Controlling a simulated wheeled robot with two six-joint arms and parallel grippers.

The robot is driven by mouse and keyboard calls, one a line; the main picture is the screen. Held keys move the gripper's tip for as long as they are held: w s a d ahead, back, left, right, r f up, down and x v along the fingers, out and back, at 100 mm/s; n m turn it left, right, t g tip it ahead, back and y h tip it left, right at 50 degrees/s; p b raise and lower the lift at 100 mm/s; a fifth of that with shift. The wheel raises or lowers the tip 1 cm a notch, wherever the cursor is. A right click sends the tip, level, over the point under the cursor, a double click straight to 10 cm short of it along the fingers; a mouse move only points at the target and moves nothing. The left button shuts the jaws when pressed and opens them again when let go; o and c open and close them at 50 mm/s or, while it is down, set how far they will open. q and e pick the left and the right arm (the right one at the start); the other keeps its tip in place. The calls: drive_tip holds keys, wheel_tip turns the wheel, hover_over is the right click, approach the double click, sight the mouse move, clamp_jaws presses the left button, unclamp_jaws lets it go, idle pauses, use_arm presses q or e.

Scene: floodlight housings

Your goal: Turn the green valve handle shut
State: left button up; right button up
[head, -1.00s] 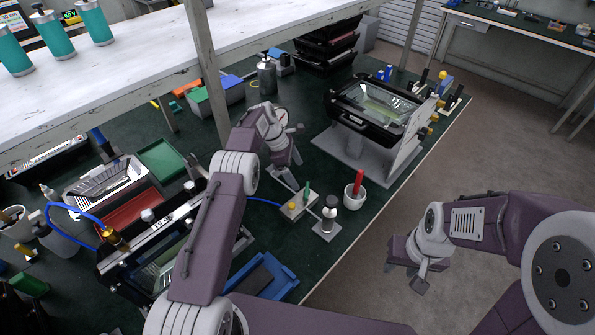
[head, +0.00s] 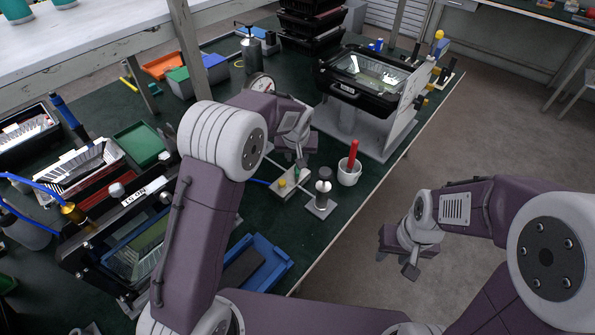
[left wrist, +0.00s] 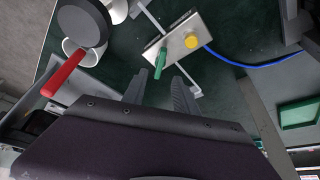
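The green valve handle (left wrist: 160,62) stands on a small light metal block (left wrist: 176,42) beside a yellow knob (left wrist: 191,40). In the left wrist view my left gripper (left wrist: 159,80) is open, its two fingers pointing at the handle. The handle is just beyond the fingertips, roughly between them; I cannot tell whether they touch. In the head view the block (head: 291,190) shows, and my left wrist and gripper partly cover the handle. My right gripper (head: 396,262) is over the floor right of the table; its fingers look apart and empty.
A black-topped plunger (head: 323,186) and a white cup (head: 349,172) holding a red-handled tool stand beside the block. A blue hose (left wrist: 255,62) runs from the block. A blue tray (head: 257,268) lies nearer; a floodlight housing (head: 345,88) stands farther back.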

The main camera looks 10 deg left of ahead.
use_arm(q)
drive_tip(key=x, duration=0.9)
clamp_jaws()
